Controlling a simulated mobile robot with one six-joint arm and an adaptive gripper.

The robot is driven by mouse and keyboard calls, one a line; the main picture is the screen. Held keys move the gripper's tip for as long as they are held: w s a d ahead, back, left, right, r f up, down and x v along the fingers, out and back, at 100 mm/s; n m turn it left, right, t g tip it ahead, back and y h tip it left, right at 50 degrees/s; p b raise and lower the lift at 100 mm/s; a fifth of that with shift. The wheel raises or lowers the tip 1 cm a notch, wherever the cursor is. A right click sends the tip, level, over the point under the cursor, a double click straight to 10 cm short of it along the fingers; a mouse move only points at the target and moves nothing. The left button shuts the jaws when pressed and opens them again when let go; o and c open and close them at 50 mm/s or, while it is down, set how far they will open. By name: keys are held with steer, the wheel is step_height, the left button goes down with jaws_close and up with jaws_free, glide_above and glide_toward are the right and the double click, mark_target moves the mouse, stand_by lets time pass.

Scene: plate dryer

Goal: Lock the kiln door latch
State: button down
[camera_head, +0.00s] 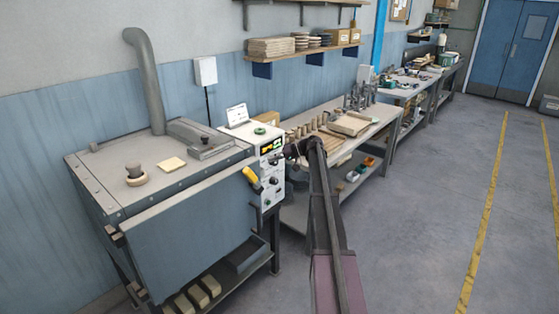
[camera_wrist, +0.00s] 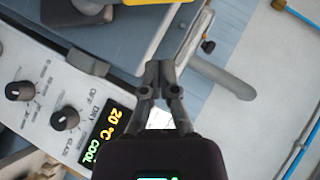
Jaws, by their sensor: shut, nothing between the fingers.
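The kiln (camera_head: 150,200) is a blue-grey box at the left, with its front door (camera_head: 190,240) facing me. The door looks closed against the body. A yellow latch handle (camera_head: 253,179) sits at the door's upper right corner and slants down to the right. In the wrist view, part of the yellow handle (camera_wrist: 150,2) shows at the top edge; the rest is cut off. My gripper (camera_head: 287,154) is by the kiln's control panel, right of and above the handle and apart from it. In the wrist view, my gripper (camera_wrist: 158,70) is shut and empty.
The white control panel (camera_head: 271,190) has knobs and a lit display; the wrist view display (camera_wrist: 106,128) reads 20 °C COOL. A workbench (camera_head: 345,150) with pottery tools stands behind my gripper. Loose items lie on the kiln top. The floor (camera_head: 430,220) at right is clear.

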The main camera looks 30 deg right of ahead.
mark_target(251, 178)
steer(key=shift+w+a+f+b, duration=0.15)
steer(key=shift+a+f+b, duration=0.45)
steer(key=shift+a, duration=0.55)
steer(key=shift+w+a+f+b, duration=0.1)
steer(key=shift+a+f+b, duration=0.45)
steer(key=shift+a, duration=0.55)
steer(key=shift+w+a+f+b, duration=0.15)
steer(key=shift+a+f+b, duration=0.45)
steer(key=shift+a, duration=0.55)
steer(key=shift+s+p, duration=0.1)
steer(key=shift+p, duration=0.2)
